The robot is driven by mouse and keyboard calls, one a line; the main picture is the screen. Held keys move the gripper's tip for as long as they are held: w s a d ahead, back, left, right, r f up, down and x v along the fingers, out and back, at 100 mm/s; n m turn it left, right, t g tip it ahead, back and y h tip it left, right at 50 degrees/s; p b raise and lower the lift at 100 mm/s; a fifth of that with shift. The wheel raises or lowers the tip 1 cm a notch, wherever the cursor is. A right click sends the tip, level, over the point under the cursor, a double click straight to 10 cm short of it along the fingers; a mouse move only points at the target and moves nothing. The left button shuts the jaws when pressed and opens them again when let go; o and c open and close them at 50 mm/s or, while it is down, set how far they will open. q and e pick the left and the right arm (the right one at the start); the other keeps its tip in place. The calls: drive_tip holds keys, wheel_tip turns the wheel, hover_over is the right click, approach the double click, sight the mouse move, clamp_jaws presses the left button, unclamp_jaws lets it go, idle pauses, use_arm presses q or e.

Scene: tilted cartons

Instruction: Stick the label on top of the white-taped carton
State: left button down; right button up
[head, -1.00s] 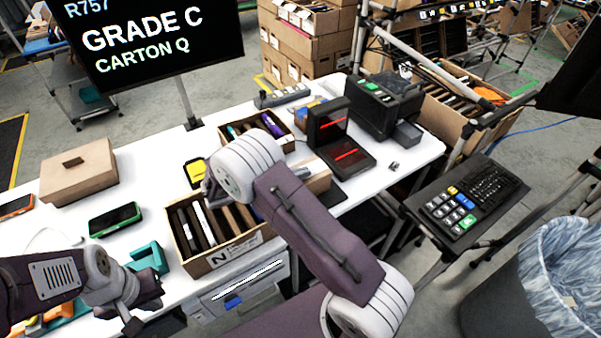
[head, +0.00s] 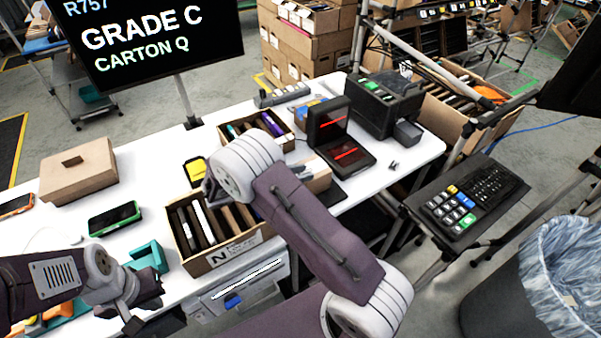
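An open carton (head: 222,257) full of dark and brown upright items stands at the table's front edge, with a white label marked "N" on its front. A second open carton (head: 287,140) with colourful items stands behind it. I cannot make out white tape on either, nor a loose label. My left gripper (head: 140,310) is low at the left, left of the front carton and apart from it; its fingers are too dark to read. My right arm reaches over the front carton's right side; its gripper (head: 207,190) is mostly hidden behind the wrist.
A red-lit scanner (head: 340,140) and a black printer-like machine (head: 385,102) stand at the back right. A keypad (head: 465,200) is at right.

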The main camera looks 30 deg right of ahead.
drive_tip(key=w+v, duration=0.1)
drive_tip(key=v, duration=0.8)
wheel_tip(320, 180, up, 6)
drive_tip(key=p, duration=0.5)
drive_tip(key=shift+s, duration=0.5)
